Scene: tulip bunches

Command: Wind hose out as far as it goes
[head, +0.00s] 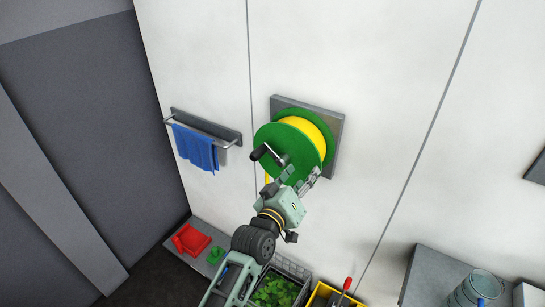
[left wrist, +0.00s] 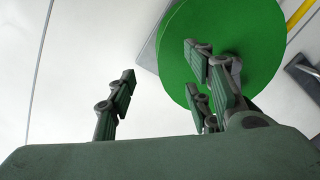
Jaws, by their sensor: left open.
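The hose reel (head: 309,152) is a green drum wound with yellow hose (head: 314,128), fixed to a grey plate (head: 337,124) on the white wall. A crank with a dark grip (head: 259,153) stands out from its front disc. A short yellow length hangs below the reel's left side. My left gripper (head: 296,180) is open and empty just below the crank, in front of the disc's lower part. In the left wrist view its fingers (left wrist: 162,80) are spread, with the green disc (left wrist: 225,25) behind the right ones. Whether they touch the disc I cannot tell. My right gripper is out of view.
A blue towel (head: 195,147) hangs on a wall rail left of the reel. Below are a red object (head: 190,240), a crate of greenery (head: 275,290) and a yellow bin (head: 325,293).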

